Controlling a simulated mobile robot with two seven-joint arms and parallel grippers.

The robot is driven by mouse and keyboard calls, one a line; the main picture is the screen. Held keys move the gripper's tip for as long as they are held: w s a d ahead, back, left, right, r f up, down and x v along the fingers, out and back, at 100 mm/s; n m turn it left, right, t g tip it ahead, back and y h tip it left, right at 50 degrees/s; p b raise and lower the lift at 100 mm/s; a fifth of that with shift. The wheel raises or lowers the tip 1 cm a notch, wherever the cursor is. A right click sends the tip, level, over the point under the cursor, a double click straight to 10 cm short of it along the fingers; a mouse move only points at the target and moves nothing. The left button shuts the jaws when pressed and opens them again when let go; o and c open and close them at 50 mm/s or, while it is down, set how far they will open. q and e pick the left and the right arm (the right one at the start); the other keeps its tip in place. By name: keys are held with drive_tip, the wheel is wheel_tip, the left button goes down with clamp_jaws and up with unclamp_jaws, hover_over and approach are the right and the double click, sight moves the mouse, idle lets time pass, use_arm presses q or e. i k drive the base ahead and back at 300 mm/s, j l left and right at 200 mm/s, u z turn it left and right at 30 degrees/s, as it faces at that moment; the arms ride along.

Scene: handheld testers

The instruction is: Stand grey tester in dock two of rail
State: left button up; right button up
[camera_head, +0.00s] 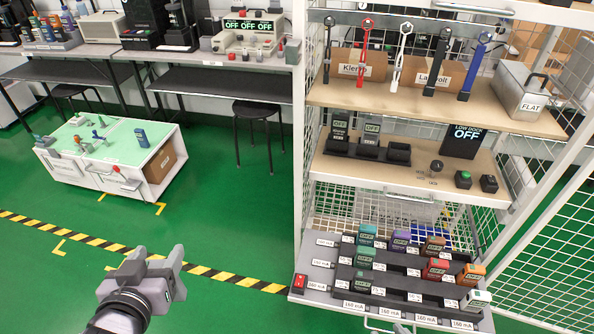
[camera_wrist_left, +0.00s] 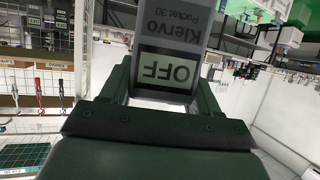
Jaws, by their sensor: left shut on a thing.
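The grey tester (camera_wrist_left: 180,42), marked Klervo Pocket 30 with an OFF screen, is between the fingers of my left gripper (camera_wrist_left: 163,95) in the left wrist view, its print upside down. In the head view my left gripper (camera_head: 156,258) is over the green floor, left of the cage; I cannot make out the tester there. A black rail (camera_head: 366,151) with three docks stands on the cage's middle shelf. OFF panels show at its left and middle docks; I cannot tell whether these are testers. The right dock looks empty. My right gripper is not in view.
A stepped grey rack (camera_head: 333,270) with several coloured testers is below the shelf. A LOW DOCK OFF sign (camera_head: 464,140) and a black knob (camera_head: 436,166) are right of the rail. The cage post (camera_head: 299,130) stands between gripper and shelf. Open floor surrounds the gripper.

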sight(392, 282)
drive_tip(key=l, duration=0.85)
drive_tip(key=k+l, duration=0.1)
drive_tip(key=l, duration=0.75)
drive_tip(key=k+l+u, duration=0.1)
drive_tip(key=l, duration=0.7)
